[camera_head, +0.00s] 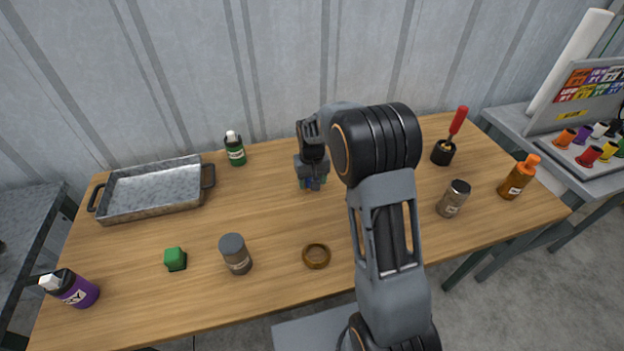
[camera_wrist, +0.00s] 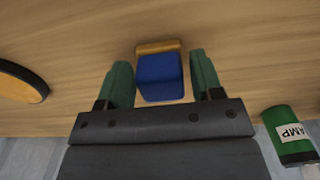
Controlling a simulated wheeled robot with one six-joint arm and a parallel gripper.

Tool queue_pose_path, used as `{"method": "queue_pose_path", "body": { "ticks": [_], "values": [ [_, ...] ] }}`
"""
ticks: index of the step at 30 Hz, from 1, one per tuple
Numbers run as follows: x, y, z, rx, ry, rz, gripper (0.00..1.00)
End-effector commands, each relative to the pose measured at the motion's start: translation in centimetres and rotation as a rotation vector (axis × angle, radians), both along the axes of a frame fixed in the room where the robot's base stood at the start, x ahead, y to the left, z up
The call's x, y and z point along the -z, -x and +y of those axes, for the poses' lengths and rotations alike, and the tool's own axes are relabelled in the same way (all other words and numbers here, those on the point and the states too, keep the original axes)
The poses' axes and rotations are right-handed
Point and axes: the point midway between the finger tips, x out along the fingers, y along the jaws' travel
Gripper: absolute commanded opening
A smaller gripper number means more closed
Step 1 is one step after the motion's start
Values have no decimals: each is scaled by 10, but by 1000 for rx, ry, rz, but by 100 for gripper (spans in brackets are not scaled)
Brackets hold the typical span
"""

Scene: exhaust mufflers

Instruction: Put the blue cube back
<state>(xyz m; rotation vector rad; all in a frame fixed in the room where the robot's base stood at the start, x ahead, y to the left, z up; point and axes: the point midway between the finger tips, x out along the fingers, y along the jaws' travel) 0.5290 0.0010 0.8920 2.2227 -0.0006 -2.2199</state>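The blue cube (camera_wrist: 160,78) shows in the wrist view between the two green fingers of my gripper (camera_wrist: 162,88). The fingers stand apart, with a visible gap on each side of the cube. A tan strip (camera_wrist: 158,47) shows along the cube's far edge; I cannot tell what it belongs to. In the head view my gripper (camera_head: 312,184) points down low over the back middle of the table, and only a little blue of the cube shows between its fingers. I cannot tell whether the cube touches the tabletop.
On the wooden table (camera_head: 270,210) are a metal tray (camera_head: 150,210), green cube (camera_head: 175,259), grey-lidded jar (camera_head: 235,254), brown ring (camera_head: 316,256), purple bottle (camera_head: 75,290) and green bottle (camera_head: 235,149). Several containers stand right.

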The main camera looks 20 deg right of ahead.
Motion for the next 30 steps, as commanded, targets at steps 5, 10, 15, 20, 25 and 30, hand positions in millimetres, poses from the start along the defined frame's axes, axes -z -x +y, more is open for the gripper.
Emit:
{"method": "queue_pose_path", "body": {
  "ticks": [5, 10, 15, 20, 25, 30],
  "values": [
    [0, 0, 0, 0, 0, 0, 70],
    [-2, 0, 0, 0, 0, 0, 70],
    [-17, -1, 0, 0, 0, -4, 70],
    [-48, -1, 0, 0, 0, -5, 70],
    [-81, -1, 0, 0, 0, -4, 70],
    [-105, 0, 0, 0, 0, -2, 70]
  ]
}}
